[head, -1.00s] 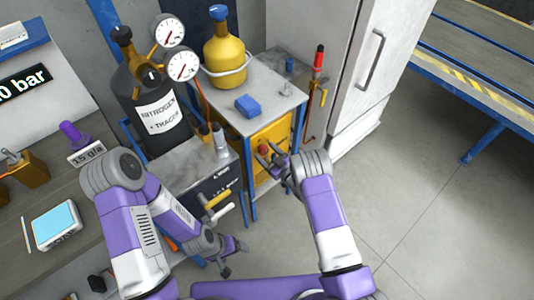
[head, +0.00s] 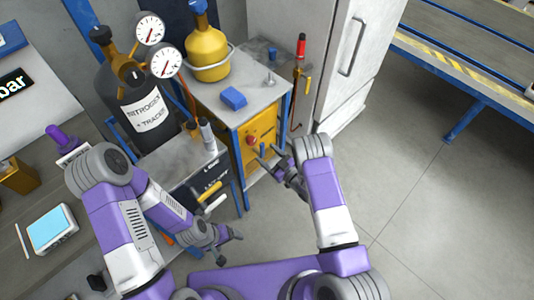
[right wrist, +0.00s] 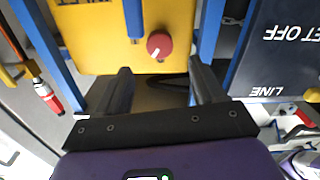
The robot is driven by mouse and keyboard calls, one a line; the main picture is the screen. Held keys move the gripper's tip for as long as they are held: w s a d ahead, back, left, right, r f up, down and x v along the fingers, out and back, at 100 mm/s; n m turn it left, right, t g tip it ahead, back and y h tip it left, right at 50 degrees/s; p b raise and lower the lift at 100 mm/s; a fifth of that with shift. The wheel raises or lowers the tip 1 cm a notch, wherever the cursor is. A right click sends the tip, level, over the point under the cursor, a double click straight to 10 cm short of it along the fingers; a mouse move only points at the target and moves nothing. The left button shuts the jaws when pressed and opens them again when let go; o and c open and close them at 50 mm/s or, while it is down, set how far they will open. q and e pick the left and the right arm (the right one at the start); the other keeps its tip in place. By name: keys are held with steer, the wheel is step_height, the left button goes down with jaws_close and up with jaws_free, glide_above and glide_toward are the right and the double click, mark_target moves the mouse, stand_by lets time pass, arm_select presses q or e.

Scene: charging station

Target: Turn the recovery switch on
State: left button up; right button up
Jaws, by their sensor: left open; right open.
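The recovery switch looks to be the red round knob (head: 252,140) with a pale mark, on the front of a yellow unit (head: 266,129) in a blue-framed cart. In the right wrist view the red knob (right wrist: 160,45) lies ahead of the fingertips, roughly between their lines. My right gripper (head: 270,157) is open and empty, just below and right of the knob, apparently apart from it. Its two dark fingers (right wrist: 160,72) show spread in the wrist view. My left gripper (head: 231,248) is open and empty, low near the workbench, away from the switch.
A blue part (right wrist: 134,18) sits beside the knob. The cart's blue posts (right wrist: 211,30) flank the yellow unit. A blue block (head: 233,97) and a yellow bottle (head: 207,55) stand on top. A black cylinder (head: 145,108) with gauges is left. Floor at right is clear.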

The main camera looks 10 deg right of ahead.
mark_target(253, 143)
steer(key=w+a+n+h+p, duration=0.1)
steer(key=w+a+h+p, duration=0.1)
steer(key=p, duration=0.4)
steer(key=w+a+n+g+h+p, duration=0.1)
steer(key=w+a+n+h+p, duration=0.1)
steer(key=p, duration=0.4)
steer(key=shift+w+a+r+h+p, duration=0.15)
steer(key=shift+w+a+h+p, duration=0.25)
steer(key=shift+w+h, duration=0.35)
steer(key=shift+w+a, duration=0.25)
steer(key=shift+w, duration=0.55)
